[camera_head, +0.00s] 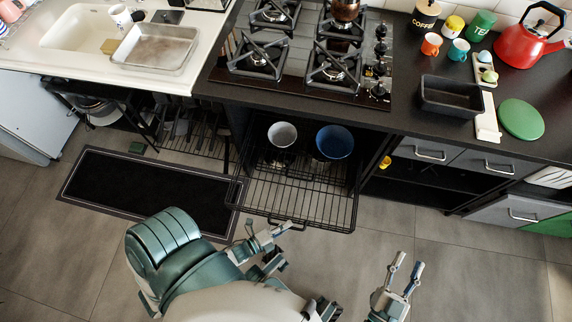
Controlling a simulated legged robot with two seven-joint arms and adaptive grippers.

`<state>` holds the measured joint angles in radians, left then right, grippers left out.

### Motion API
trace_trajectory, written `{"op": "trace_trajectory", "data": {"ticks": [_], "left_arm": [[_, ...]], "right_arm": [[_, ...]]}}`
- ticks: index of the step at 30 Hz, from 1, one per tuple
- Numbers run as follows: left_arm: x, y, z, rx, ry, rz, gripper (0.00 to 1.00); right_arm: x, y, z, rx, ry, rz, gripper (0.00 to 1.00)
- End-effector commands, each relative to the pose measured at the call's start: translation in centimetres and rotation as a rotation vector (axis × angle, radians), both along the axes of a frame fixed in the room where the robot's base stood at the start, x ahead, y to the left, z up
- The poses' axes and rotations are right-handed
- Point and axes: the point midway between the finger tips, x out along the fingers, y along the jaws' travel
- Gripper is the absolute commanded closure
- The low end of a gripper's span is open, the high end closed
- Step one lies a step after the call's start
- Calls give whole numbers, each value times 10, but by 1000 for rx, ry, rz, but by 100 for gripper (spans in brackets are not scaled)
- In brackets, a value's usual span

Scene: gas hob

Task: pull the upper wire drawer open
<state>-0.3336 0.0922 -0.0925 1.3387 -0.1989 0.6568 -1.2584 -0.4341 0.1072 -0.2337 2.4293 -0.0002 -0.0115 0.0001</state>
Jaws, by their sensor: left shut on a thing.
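The upper wire drawer (305,190), a black wire basket under the hob, stands pulled out from the dark cabinet. A white bowl (282,134) and a blue bowl (334,142) are at its back, under the worktop edge. My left gripper (287,228) is at the drawer's front edge, left of its middle, and is shut on the front handle. The exact contact is small and partly hidden by the fingers. My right gripper (411,261) is open and empty over the floor, to the right of the drawer and apart from it.
A dark mat (150,192) lies on the floor to the left. The gas hob (305,55) is above the drawer. Grey drawers (430,152) and an open shelf stand to the right. The tiled floor (470,265) at the right front is clear.

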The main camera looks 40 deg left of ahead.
Motion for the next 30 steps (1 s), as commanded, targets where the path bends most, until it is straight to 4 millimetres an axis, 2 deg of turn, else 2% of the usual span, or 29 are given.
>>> {"op": "trace_trajectory", "data": {"ticks": [3, 4, 7, 15, 19, 23, 30], "left_arm": [[-3, -1, -4, 2, 14, -2, 100], [-3, -1, -5, 2, 14, -2, 87], [-3, -1, -4, 2, 12, -2, 63], [-1, 0, -2, 1, 6, -1, 63], [-9, 2, -1, 1, 7, -1, 63], [-31, 7, 2, 1, 9, -1, 63], [-83, 20, 9, 1, 10, -1, 63]], "right_arm": [[0, 0, -1, 0, 1, 0, 60], [0, 0, -1, 0, 0, 0, 60], [0, 0, -1, 0, 0, 0, 60], [0, 0, 0, 0, -1, 0, 60], [-1, 0, 0, 0, -2, 1, 60], [-1, 0, 1, 0, -2, 1, 60], [0, 0, 0, 0, -2, 0, 60]]}}
